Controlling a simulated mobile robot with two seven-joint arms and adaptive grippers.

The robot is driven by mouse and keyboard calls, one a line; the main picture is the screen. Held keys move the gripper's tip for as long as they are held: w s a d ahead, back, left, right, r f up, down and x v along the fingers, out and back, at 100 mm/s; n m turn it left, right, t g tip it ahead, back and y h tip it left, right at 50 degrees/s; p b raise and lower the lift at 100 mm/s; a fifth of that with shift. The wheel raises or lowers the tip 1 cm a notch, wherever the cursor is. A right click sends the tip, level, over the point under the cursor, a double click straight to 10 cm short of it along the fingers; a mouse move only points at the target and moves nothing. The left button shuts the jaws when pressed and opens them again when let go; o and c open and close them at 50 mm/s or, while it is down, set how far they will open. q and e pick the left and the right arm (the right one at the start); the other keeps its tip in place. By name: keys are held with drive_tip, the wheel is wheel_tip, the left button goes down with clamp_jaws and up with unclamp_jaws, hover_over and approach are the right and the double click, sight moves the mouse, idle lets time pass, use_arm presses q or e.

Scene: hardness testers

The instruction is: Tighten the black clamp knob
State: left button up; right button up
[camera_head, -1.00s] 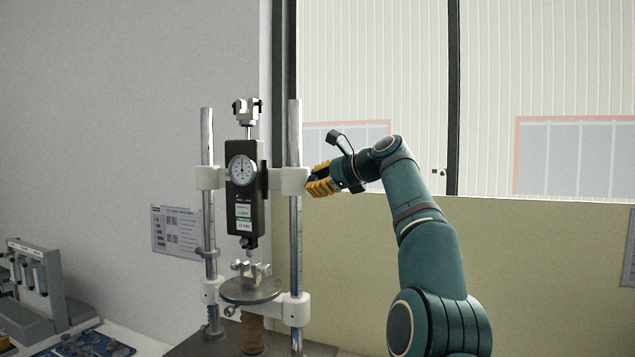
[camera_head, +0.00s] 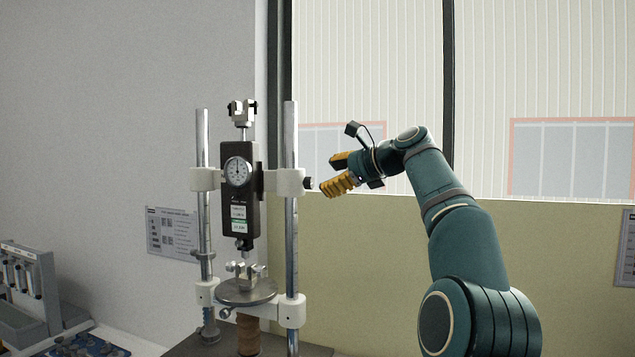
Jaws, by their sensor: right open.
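The black clamp knob (camera_head: 309,183) sticks out from the right side of the white upper clamp block (camera_head: 284,182) on the tester's right column. Nothing shows between the fingers. The tester carries a black force gauge (camera_head: 240,205) with a round dial, held between two upright metal columns. My left gripper is not in view.
A round metal table (camera_head: 246,292) sits below the gauge, between white lower blocks. A grey rack (camera_head: 30,285) stands at the lower left. A printed sheet (camera_head: 172,232) hangs on the wall behind. The space right of the tester is open apart from my arm.

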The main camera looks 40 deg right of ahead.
drive_tip(key=v, duration=0.6)
idle(0.3)
